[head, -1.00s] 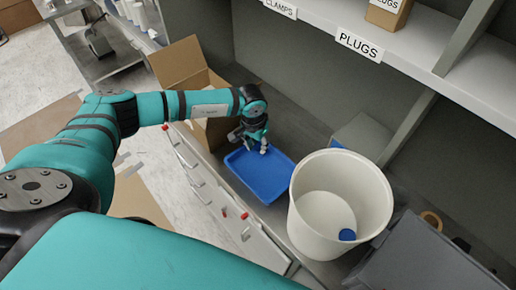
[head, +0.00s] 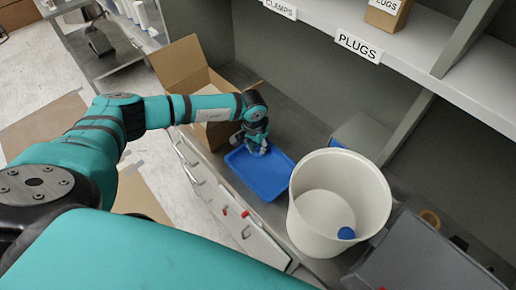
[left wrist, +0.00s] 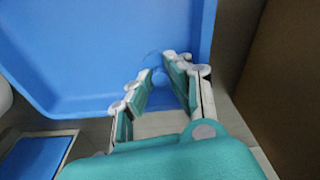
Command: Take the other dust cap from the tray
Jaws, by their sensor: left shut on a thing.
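The blue tray (head: 262,178) lies on the bench, left of the white bin. My left gripper (head: 260,149) is over the tray's far left corner, fingers pointing down into it. In the left wrist view the gripper (left wrist: 153,78) is shut on a small round blue dust cap (left wrist: 153,62), which shows between the fingertips against the tray floor (left wrist: 90,60). The cap is partly hidden by the fingers and cannot be made out in the head view. Another blue cap (head: 346,233) lies at the bottom of the white bin (head: 318,225). My right gripper is not in view.
An open cardboard box (head: 190,75) stands just behind and left of the gripper. A shelf labelled PLUGS (head: 358,48) overhangs the back. A dark grey case (head: 425,260) stands right of the bin.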

